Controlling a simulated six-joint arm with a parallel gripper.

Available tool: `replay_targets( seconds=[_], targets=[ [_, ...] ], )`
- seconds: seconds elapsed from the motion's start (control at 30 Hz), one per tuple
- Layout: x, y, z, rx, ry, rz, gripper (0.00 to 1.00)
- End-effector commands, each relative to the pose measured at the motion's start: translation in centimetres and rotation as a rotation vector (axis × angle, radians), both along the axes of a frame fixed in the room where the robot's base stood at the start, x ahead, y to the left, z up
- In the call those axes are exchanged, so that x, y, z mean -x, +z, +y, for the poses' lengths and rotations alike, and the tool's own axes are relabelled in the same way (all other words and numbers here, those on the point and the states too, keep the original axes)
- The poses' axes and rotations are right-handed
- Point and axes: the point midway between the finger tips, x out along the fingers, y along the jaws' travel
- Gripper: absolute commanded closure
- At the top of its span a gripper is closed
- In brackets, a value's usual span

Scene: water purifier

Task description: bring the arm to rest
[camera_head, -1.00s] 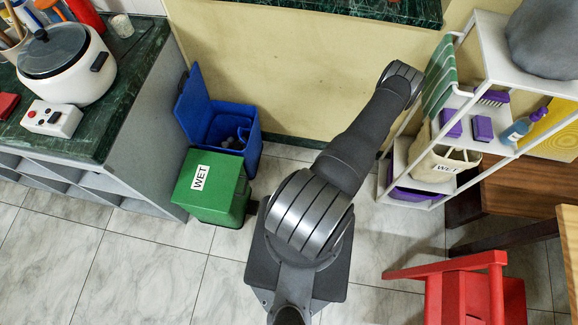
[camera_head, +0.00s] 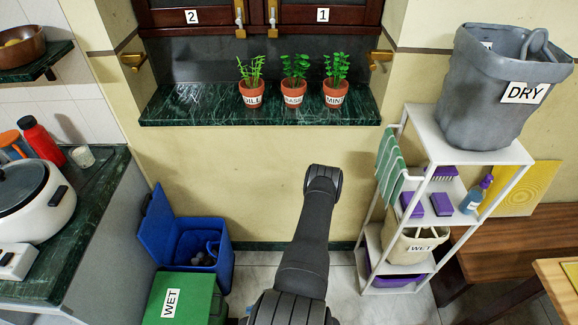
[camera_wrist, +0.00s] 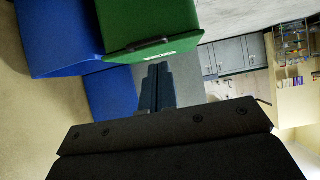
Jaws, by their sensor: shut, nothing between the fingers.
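My arm (camera_head: 303,255) rises from the bottom middle of the head view, in front of the cream wall, and ends there at a dark round joint. My gripper is hidden in that view. In the wrist view my gripper (camera_wrist: 157,85) shows as two dark fingers pressed together, shut and empty. The fingers appear close to the green bin (camera_wrist: 150,25) in that picture; I cannot tell the distance.
The green bin marked WET (camera_head: 178,300) and an open blue bin (camera_head: 200,242) stand left of my arm. A white shelf rack (camera_head: 450,150) stands at right with a grey DRY bag (camera_head: 500,85). Potted herbs (camera_head: 294,92) line the sill (camera_head: 180,108). A counter (camera_head: 100,200) is at left.

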Motion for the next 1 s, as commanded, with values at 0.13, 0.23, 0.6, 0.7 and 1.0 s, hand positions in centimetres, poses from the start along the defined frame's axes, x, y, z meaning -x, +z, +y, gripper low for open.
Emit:
replay_targets(
  seconds=[0.13,0.23,0.6,0.7,1.0],
  targets=[
    [0.0,-0.9,1.2,0.004,0.006,-0.001,1.0],
    [0.0,-1.5,2.0,0.007,0.006,-0.001,1.0],
    [-0.1,-3.5,4.7,0.016,0.012,-0.003,1.0],
    [-0.2,-4.0,5.3,0.019,0.012,-0.003,1.0],
    [-0.2,-4.6,6.2,0.022,0.01,-0.003,1.0]
  ],
)
